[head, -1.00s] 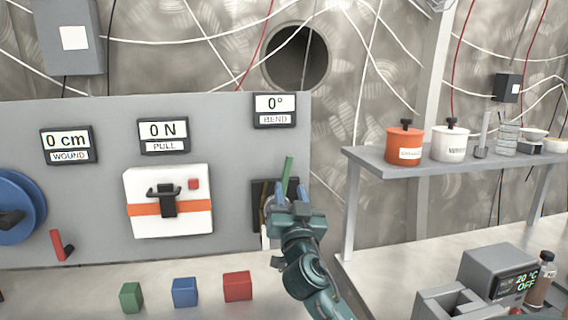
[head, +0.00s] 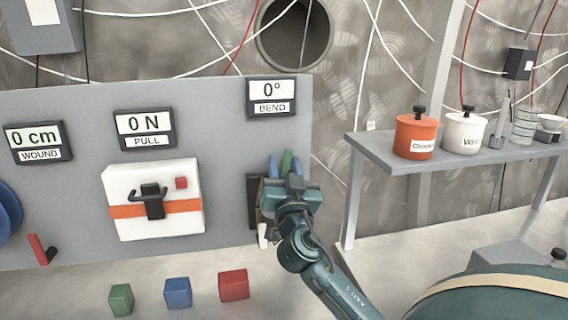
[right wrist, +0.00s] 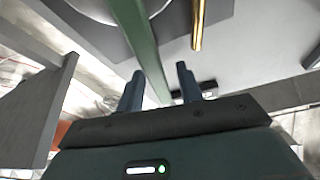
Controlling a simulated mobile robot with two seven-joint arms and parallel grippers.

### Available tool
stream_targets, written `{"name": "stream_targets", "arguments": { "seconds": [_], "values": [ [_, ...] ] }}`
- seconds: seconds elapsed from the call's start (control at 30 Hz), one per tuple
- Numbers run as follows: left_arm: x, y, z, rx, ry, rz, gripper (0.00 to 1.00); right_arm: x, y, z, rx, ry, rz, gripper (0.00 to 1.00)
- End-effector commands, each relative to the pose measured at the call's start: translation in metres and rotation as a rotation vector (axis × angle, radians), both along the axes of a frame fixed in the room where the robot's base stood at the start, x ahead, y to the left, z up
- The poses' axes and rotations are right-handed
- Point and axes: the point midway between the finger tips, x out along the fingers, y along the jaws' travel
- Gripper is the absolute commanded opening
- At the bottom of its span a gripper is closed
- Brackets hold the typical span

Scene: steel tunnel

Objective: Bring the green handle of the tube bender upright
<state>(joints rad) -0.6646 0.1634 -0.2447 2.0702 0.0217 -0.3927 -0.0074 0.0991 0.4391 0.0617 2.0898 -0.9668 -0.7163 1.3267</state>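The bender's dark plate (head: 252,203) is mostly hidden behind my gripper. My right gripper (head: 285,165) is open around the handle. In the right wrist view the green handle (right wrist: 146,45) runs down between the two fingertips (right wrist: 160,82), nearer the left one, with a clear gap to the right one. A brass tube (right wrist: 198,25) lies right of it. The bend display (head: 272,97) reads 0°. My left gripper is out of view.
A white box with an orange band (head: 155,200) is on the panel (head: 80,110) to the left. Green, blue and red blocks (head: 178,293) lie below. A shelf (head: 385,155) with an orange pot (head: 415,137) and a white pot (head: 463,132) stands to the right.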

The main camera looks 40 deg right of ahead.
Motion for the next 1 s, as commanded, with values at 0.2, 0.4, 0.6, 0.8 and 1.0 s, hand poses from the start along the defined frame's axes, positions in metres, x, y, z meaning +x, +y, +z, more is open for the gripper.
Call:
{"name": "stream_targets", "arguments": {
  "seconds": [0.2,0.4,0.6,0.8,1.0],
  "values": [
    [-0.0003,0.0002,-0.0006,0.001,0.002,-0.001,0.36,0.0000,0.0001,-0.0003,0.000,0.000,0.000,0.33],
    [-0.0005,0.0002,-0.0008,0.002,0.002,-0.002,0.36,0.0001,0.0000,-0.0004,0.000,0.001,0.000,0.17],
    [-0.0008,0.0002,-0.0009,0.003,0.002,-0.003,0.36,0.0001,0.0000,-0.0004,0.000,0.001,0.000,0.00],
    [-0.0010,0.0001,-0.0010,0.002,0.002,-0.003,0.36,0.0001,0.0000,-0.0003,0.000,0.001,0.000,0.00],
    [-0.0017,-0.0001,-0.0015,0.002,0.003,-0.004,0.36,0.0004,0.0002,-0.0004,-0.002,0.002,0.000,0.00]
  ]
}}
